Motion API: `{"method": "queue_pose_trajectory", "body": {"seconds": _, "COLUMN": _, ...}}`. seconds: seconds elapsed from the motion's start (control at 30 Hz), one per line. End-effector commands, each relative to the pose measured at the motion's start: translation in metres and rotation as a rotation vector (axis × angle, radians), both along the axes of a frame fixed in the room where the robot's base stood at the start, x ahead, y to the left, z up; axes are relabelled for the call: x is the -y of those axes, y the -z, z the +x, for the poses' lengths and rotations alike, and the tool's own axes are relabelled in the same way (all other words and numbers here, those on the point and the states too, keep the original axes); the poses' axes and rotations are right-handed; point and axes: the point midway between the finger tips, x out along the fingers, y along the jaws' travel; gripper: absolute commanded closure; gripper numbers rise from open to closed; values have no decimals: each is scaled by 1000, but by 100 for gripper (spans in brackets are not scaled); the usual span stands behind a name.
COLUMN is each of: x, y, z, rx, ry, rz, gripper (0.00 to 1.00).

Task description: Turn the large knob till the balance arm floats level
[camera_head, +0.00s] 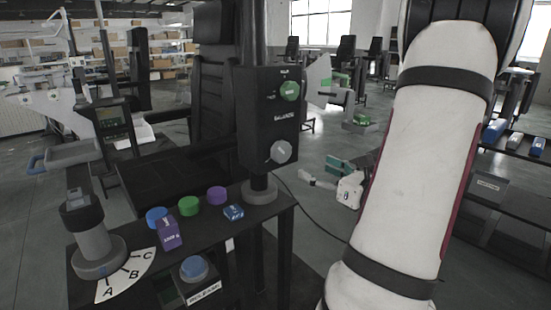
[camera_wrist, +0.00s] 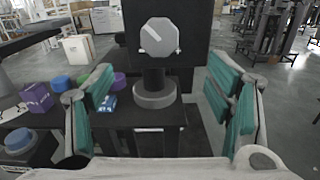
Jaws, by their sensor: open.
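The large knob is a grey dial (camera_head: 281,152) low on the front of a black box (camera_head: 255,125) marked BALANCE. In the wrist view the dial (camera_wrist: 160,37) shows a pale slanted pointer line and stands straight ahead, above the grey round foot of the post. My gripper (camera_head: 328,172) is right of the box in the head view. In the wrist view its teal-padded fingers (camera_wrist: 162,100) are wide apart with nothing between them, apart from the dial. I cannot make out a balance arm in either view.
The black stand top (camera_head: 232,227) bears several coloured round pieces, a purple box (camera_head: 168,233), a blue button (camera_head: 194,268) and a lever on a grey base (camera_head: 99,257) beside an A-B-C dial. Open floor lies right of the stand.

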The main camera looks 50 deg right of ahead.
Motion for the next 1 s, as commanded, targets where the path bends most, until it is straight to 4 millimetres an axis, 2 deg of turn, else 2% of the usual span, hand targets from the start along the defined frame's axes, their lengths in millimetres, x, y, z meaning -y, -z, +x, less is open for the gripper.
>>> {"method": "queue_pose_trajectory", "body": {"seconds": 0.4, "x": 17, "y": 0, "z": 79, "rx": 0, "ry": -8, "rz": -2, "gripper": 26}}
{"method": "queue_pose_trajectory", "body": {"seconds": 0.53, "x": 22, "y": 0, "z": 99, "rx": 0, "ry": -6, "rz": -2, "gripper": 26}}
{"method": "queue_pose_trajectory", "body": {"seconds": 0.73, "x": 27, "y": 0, "z": 117, "rx": -1, "ry": -5, "rz": -2, "gripper": 26}}
{"method": "queue_pose_trajectory", "body": {"seconds": 1.0, "x": 28, "y": 0, "z": 122, "rx": -1, "ry": -4, "rz": -1, "gripper": 26}}
